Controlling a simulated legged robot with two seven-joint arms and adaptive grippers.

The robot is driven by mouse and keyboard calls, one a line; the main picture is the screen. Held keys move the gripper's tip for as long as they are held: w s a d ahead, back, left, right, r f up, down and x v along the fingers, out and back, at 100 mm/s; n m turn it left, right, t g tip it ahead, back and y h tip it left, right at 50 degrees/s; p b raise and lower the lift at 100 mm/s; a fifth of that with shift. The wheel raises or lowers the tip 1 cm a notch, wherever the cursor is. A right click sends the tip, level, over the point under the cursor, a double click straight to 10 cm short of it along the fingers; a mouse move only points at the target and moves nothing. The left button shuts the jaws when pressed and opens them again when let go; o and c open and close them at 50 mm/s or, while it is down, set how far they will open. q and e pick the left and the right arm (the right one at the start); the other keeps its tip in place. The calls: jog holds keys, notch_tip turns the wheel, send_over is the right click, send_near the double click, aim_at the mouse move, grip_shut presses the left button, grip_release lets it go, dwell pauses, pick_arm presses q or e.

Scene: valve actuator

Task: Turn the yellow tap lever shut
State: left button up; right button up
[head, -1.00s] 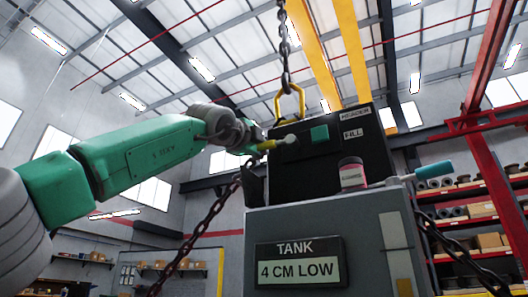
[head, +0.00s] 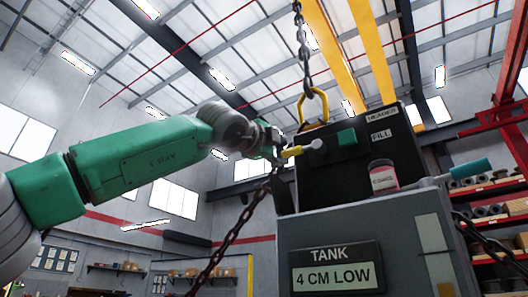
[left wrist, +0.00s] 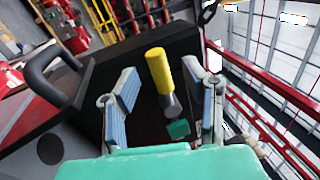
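In the left wrist view the lever (left wrist: 159,70) is a yellow grip on a dark grey stem. It stands between the two fingers of my left gripper (left wrist: 160,88), with visible gaps on both sides. The left gripper (head: 274,147) is open at the lever's outer end in the head view, where its fingers are small and partly hidden. My right gripper is not in view.
The black box stands on a grey tank cabinet (head: 405,235) with a sign (head: 337,277) reading "TANK 4 CM LOW". A chain (head: 302,45) hangs above; another (head: 238,222) slants below my gripper.

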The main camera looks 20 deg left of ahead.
pick_arm(q)
jog(key=v, duration=0.8)
jog(key=shift+a, duration=0.15)
jog(key=shift+f, duration=0.1)
